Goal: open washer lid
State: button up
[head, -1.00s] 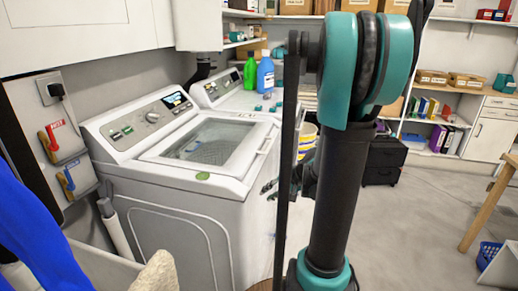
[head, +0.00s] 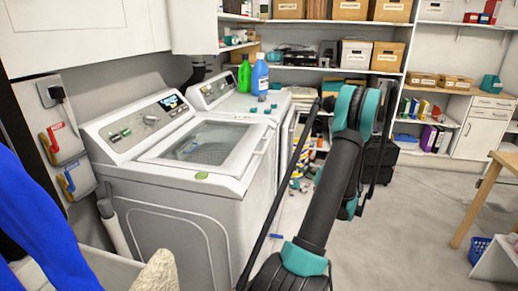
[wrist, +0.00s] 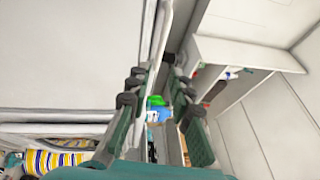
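The front washer (head: 165,215) is white with a sloped control panel. Its lid (head: 208,143) has a grey glass window in a white frame and lies shut. In the head view my arm stands to the right of the washer, clear of the lid, and hides most of the gripper.
A second white machine (head: 212,90) stands behind, with a green bottle (head: 244,75) and a blue bottle (head: 260,76) on it. Shelves with boxes line the back wall. A wooden table (head: 478,205) and a blue basket (head: 481,252) are at right.

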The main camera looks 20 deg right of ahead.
aim_at(265, 147)
jog(key=x, duration=1.7)
jog(key=shift+r, duration=0.15)
grip_shut()
